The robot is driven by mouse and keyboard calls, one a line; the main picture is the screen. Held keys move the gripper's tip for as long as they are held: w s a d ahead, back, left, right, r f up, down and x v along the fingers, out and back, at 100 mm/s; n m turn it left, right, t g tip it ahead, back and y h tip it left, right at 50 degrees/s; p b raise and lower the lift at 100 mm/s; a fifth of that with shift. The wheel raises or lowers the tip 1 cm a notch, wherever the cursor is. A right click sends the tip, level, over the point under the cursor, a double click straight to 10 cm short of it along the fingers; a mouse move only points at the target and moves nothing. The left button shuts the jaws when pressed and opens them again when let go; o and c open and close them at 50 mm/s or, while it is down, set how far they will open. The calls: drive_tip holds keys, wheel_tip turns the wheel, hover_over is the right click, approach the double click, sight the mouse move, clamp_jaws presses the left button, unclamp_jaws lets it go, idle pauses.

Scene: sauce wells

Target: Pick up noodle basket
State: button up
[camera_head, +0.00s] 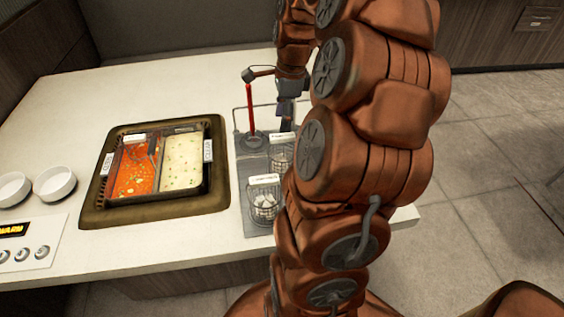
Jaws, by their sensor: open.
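Two wire baskets with white label tags stand on a grey tray (258,228) at the counter's right end. The near basket (265,203) holds whitish pieces. The far basket (280,153) is partly hidden by my arm, and its contents are too small to tell. I cannot read the labels to tell which is the noodle basket. My gripper (287,112) is open and seems empty, small and dark behind the baskets, above the tray's far part. It appears apart from both baskets.
An upright red rod (250,108) stands on the tray's far left. Left of the tray is a sunken well (215,197) with red and pale sauces. Two white bowls (55,184) (13,189) and a knob panel (22,254) sit farther left. The counter's back-left is clear.

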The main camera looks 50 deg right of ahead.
sight(283, 136)
drive_tip(key=shift+s+a+f+p, duration=0.1)
drive_tip(key=shift+f+p, duration=0.1)
drive_tip(key=shift+f, duration=0.85)
drive_tip(key=shift+a+f+p, duration=0.15)
drive_tip(key=shift+f+p, duration=0.1)
drive_tip(key=shift+f, duration=0.85)
drive_tip(key=shift+s+a+f+p, duration=0.1)
drive_tip(key=shift+f+p, duration=0.1)
drive_tip(key=shift+f, duration=0.85)
clamp_jaws()
